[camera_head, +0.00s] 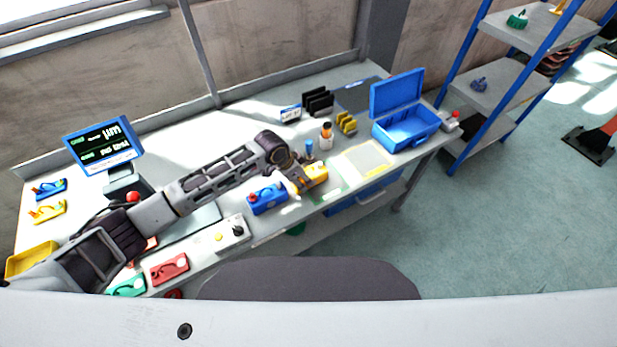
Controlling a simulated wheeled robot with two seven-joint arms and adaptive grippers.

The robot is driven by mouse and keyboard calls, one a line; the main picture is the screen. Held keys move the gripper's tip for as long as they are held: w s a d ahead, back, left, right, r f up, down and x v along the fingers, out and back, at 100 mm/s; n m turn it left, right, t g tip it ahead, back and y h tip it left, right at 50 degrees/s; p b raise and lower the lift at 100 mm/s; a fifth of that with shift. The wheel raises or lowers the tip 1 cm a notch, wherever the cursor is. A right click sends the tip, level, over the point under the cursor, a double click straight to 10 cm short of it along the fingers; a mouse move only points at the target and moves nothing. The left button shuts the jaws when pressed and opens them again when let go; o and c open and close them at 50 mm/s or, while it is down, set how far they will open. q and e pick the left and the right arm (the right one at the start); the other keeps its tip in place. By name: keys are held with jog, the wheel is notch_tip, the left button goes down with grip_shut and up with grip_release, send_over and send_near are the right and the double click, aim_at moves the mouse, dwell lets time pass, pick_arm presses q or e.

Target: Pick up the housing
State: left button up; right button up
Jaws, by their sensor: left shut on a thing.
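My left arm reaches from the left across the bench. My left gripper (303,180) is shut on a yellow housing (316,174) near the bench's front edge, and its fingers hide part of it. I cannot tell whether the housing touches the bench or is just above it. A blue housing-like part (267,198) lies just left of the gripper, apart from it. My right gripper is not in view.
A light framed mat (368,160) lies to the right of the gripper, and an open blue case (405,128) stands beyond it. A small orange-and-white bottle (326,138) and black racks (318,102) stand behind. A grey control box (231,233) and red part (169,268) lie left.

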pick_arm(q)
jog(key=shift+r, duration=0.15)
jog(key=shift+w+r, duration=0.1)
jog(key=shift+r, duration=0.4)
notch_tip(320, 180, up, 9)
jog(key=shift+f+b, duration=0.1)
jog(key=shift+b, duration=0.3)
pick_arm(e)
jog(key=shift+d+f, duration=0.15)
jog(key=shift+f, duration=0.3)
pick_arm(q)
jog(key=shift+f, duration=0.15)
jog(key=shift+f, duration=1.15)
jog(key=shift+f+b, duration=1)
jog(key=shift+f, duration=2.6)
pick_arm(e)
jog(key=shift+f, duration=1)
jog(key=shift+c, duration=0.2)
